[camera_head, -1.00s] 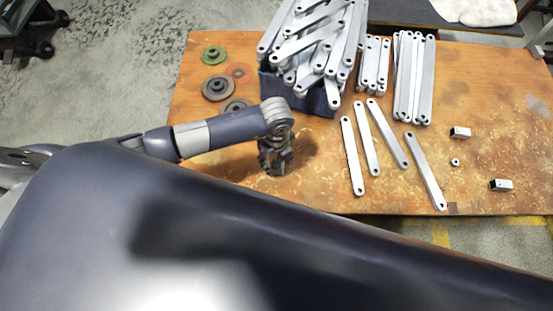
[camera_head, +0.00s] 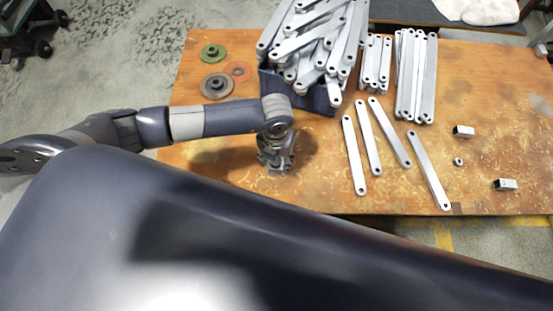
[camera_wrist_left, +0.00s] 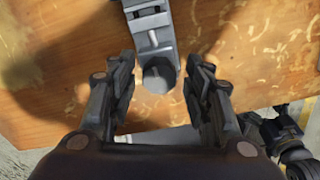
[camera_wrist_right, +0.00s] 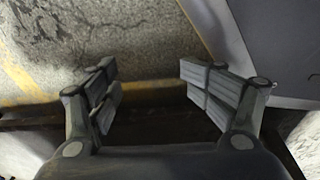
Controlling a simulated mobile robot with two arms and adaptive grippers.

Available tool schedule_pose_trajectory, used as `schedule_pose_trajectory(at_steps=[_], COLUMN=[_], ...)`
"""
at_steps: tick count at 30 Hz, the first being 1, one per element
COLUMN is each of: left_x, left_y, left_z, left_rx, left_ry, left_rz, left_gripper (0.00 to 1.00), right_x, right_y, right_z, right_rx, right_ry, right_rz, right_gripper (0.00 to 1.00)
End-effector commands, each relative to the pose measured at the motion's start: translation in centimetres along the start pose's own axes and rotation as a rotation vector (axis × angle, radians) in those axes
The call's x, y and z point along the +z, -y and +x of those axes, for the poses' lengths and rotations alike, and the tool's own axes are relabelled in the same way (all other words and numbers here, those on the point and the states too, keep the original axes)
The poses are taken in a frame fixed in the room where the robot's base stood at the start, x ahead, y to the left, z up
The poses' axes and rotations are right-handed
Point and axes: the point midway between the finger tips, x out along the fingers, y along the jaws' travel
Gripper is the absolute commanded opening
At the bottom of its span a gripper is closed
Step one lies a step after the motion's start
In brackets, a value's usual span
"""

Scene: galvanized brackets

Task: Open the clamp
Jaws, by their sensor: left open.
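The clamp (camera_wrist_left: 152,38) is a grey metal piece with a rounded end, lying on the orange-brown table in the left wrist view. My left gripper (camera_wrist_left: 160,72) is open, with one finger on each side of the clamp's rounded end. Gaps show between both fingers and the clamp, so it is not gripped. In the head view my left gripper (camera_head: 276,156) points down at the table and hides most of the clamp. My right gripper (camera_wrist_right: 148,88) is open and empty in the right wrist view, and is not seen in the head view.
A dark blue bin (camera_head: 318,98) heaped with metal strips stands behind the left gripper. Loose flat strips (camera_head: 355,155) and small blocks (camera_head: 463,132) lie to the right. Round discs (camera_head: 217,86) lie at the back left. The table's front edge is close.

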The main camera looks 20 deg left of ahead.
Motion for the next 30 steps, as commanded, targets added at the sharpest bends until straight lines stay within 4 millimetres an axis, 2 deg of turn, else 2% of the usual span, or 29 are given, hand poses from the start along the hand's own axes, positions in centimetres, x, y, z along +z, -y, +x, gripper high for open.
schedule_pose_trajectory(at_steps=[16, 21, 30], left_x=[0.1, 0.0, 0.0], left_y=[0.0, 0.0, -0.1], left_z=[0.1, 0.0, 0.0], left_rx=[0.001, -0.001, 0.0], left_ry=[0.003, 0.001, 0.001], left_rz=[0.504, 0.56, 0.559], left_gripper=[0.46, 0.46, 0.46], right_x=[-4.8, -5.3, -5.3], right_y=[-0.2, -0.3, -0.3], right_z=[-3.5, -4.2, -4.2], right_rx=[0.003, 0.004, 0.004], right_ry=[-0.034, -0.036, -0.035], right_rz=[0.007, 0.008, 0.008], right_gripper=[0.73, 0.73, 0.73])
